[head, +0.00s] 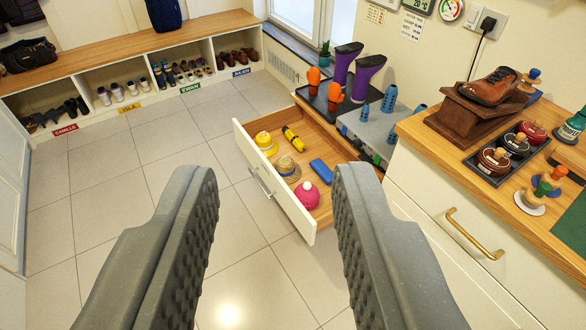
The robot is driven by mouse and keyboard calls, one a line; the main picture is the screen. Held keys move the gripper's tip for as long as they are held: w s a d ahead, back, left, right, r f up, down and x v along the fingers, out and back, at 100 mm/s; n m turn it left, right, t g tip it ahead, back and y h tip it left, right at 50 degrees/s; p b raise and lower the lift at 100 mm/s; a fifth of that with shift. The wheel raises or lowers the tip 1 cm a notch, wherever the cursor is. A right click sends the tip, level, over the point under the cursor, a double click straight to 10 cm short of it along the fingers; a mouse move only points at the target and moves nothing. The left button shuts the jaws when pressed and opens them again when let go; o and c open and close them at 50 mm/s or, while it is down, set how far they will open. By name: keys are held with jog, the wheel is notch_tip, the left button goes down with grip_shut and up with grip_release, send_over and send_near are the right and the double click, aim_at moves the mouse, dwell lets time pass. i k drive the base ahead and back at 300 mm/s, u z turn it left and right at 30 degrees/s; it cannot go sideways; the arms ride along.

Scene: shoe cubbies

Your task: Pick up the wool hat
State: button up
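A pink wool hat (307,196) with a pale pom-pom lies in the front right corner of the open wooden drawer (325,153). My gripper (275,175) is open, with its two dark ridged fingers wide apart in the foreground. It is empty, and the drawer with the hat shows farther off between and beyond the fingers. The right fingertip appears close beside the hat in the picture but is much nearer to the camera. The hat looks fully visible.
The drawer also holds a yellow hat (265,143), a straw hat (287,169), a yellow-black item (293,139) and a blue case (321,171). The drawer's white front (270,181) stands up before them. A wooden counter (470,165) is at right. The tiled floor at left is clear.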

aim_at(308, 193)
jog(key=z, duration=0.05)
jog(key=i, duration=1)
jog(key=u, duration=0.05)
